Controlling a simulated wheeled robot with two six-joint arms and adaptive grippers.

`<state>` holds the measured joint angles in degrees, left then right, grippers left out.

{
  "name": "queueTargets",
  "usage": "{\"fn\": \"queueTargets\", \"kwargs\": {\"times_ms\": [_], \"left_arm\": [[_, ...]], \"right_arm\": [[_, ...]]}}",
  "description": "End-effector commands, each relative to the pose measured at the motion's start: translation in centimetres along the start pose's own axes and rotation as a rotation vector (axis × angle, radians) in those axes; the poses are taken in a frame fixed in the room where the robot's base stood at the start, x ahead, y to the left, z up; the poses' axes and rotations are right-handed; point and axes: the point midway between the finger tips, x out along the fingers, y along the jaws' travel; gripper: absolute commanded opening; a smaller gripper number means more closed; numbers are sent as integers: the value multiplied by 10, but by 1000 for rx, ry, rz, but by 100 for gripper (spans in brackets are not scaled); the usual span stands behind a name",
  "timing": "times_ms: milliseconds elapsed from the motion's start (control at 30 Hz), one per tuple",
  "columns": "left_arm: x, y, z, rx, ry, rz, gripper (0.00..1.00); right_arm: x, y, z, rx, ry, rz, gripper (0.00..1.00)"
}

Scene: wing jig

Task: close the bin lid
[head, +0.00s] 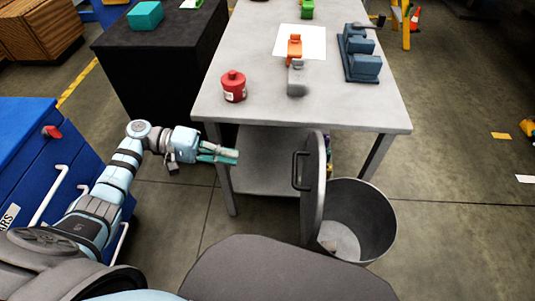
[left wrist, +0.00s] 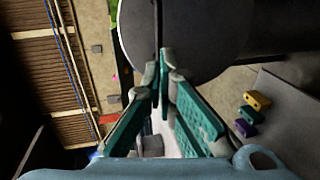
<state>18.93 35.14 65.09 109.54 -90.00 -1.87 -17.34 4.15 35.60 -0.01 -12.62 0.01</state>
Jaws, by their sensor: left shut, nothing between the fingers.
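The grey bin (head: 372,225) stands open on the floor at the right front of the table, with something small and pale inside. Its round lid (head: 316,195) stands upright at the bin's left side. The lid's dark handle (head: 296,170) faces left, toward my left gripper (head: 234,157). That gripper is shut and empty, left of the handle and apart from it. In the left wrist view, the shut fingertips (left wrist: 163,72) appear before the round lid face (left wrist: 205,35), with a dark bar, likely the handle, above them. My right gripper is out of view.
The grey table (head: 270,112) with a lower shelf stands behind the bin. It bears a red canister (head: 233,86), orange and grey parts, and a blue-grey fixture (head: 360,55). A blue cabinet (head: 50,165) is at the left. The floor right of the bin is clear.

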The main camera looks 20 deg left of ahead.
Motion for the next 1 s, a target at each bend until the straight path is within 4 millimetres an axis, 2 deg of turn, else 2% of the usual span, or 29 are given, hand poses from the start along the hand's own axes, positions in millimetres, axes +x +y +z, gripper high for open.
{"fn": "queueTargets", "kwargs": {"times_ms": [167,500,633,800,1000], "left_arm": [[22,0,1,0,-4,8,0],[96,-1,1,-2,-2,7,0],[119,-1,0,-2,-1,6,0],[136,-2,0,-3,0,3,0],[139,-2,0,-3,0,3,0]], "right_arm": [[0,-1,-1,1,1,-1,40],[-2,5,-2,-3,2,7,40],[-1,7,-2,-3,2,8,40],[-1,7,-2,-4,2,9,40],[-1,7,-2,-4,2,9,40]]}}
